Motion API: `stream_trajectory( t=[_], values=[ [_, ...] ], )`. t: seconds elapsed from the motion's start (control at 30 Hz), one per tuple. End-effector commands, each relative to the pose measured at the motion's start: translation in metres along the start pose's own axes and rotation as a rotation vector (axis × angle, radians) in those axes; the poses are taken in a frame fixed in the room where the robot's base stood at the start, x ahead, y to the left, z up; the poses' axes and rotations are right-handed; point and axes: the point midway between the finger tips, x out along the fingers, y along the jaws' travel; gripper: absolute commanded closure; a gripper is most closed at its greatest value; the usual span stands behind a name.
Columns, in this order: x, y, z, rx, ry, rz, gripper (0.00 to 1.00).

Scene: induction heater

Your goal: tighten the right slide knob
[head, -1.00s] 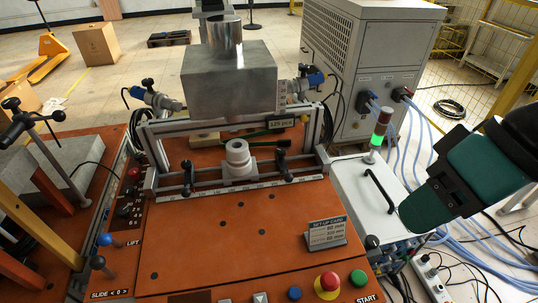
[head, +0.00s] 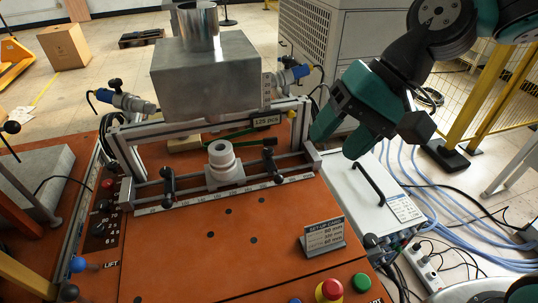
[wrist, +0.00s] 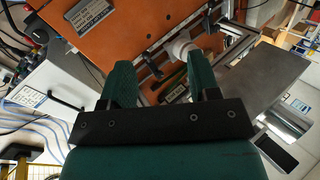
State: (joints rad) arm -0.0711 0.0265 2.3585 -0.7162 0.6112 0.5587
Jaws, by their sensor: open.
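The right slide knob (head: 270,160) is a black upright handle on the slide rail, right of the white stepped cylinder (head: 222,155). A matching left slide knob (head: 168,186) stands left of the cylinder. My gripper (head: 332,143), with green fingers, hangs beyond the right end of the rail. It is open and empty, apart from the knob and to its right. In the wrist view the open fingers (wrist: 162,68) frame the rail area. A small dark handle shows there between the fingertips, probably the right knob.
A grey metal block (head: 211,82) is above the rail, near my gripper's left. A white box with a black handle (head: 368,180) is below my gripper. A set-up card (head: 323,233) stands on the orange table (head: 200,260), whose middle is mostly clear.

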Motion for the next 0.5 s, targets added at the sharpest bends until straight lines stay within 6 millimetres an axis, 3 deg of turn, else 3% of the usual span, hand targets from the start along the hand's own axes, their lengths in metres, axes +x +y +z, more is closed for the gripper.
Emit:
stream_trajectory(
  t=[0.03, 0.2, 0.33, 0.5],
  values=[
    [0.019, 0.016, -0.032, 0.193, -0.010, -0.063, 0.44],
    [0.047, 0.062, -0.118, 0.827, -0.087, -0.300, 0.44],
    [0.061, 0.105, -0.163, 1.213, -0.188, -0.459, 0.44],
    [0.070, 0.142, -0.190, 1.509, -0.308, -0.586, 0.44]
  ],
)
